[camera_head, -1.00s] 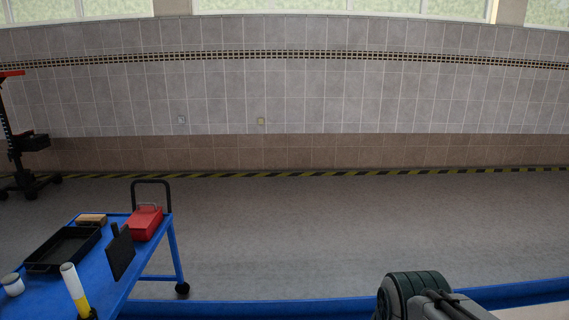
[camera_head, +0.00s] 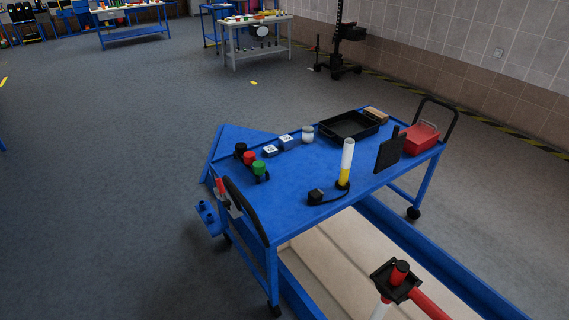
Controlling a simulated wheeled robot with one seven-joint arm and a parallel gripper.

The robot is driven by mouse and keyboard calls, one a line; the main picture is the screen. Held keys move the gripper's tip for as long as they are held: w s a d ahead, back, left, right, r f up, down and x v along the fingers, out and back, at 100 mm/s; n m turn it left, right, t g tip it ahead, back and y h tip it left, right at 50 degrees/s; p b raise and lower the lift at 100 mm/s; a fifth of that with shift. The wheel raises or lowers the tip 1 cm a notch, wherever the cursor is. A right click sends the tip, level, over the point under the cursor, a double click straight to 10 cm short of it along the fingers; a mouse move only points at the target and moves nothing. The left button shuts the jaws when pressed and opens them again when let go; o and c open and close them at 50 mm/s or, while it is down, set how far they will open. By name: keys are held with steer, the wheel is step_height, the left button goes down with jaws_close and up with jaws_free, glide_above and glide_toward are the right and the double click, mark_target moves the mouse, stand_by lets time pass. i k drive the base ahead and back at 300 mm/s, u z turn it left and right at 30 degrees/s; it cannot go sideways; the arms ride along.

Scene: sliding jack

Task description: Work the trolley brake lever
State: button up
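The blue trolley (camera_head: 300,188) stands in the middle right of the head view. A small red-tipped lever (camera_head: 220,187) sits at its near left end, beside a pale plate and the black push handle (camera_head: 245,210). The lever is small, and its exact setting cannot be told. A blue bracket-like part (camera_head: 207,216) juts out just below it. My gripper is not in view.
The trolley top holds a black tray (camera_head: 349,126), a red box (camera_head: 420,138), a white-yellow cylinder (camera_head: 346,163) and coloured knobs (camera_head: 259,169). A red and black upright part (camera_head: 399,274) stands by a beige-floored blue frame (camera_head: 330,262). Floor to the left is clear.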

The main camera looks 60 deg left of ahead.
mark_target(226, 203)
steer(key=u, duration=3.9)
steer(key=i, duration=4.2)
steer(key=z, duration=3.8)
